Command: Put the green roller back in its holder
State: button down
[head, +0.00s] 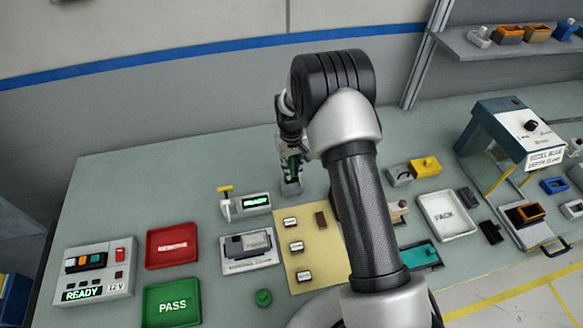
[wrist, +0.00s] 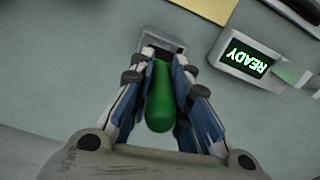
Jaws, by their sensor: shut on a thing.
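The green roller (wrist: 160,100) is between the two fingers of my gripper (wrist: 160,68), which is shut on it. In the wrist view its rounded green end points toward the camera and its far end meets a dark part above a small grey holder (wrist: 146,44). In the head view my gripper (head: 291,160) is over the grey holder (head: 291,188) at the back of the bench, with a bit of green between the fingers. I cannot tell whether the roller's far end is inside the holder or just above it.
A device with a lit READY display (head: 256,202) stands just left of the holder in the head view. A yellow mat (head: 310,262) with small blocks lies in front. A red tray (head: 172,246) and a green PASS tray (head: 171,304) are at left. Bench behind the holder is clear.

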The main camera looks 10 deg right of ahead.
jog(key=shift+f+b, duration=1)
jog(key=shift+f, duration=0.3)
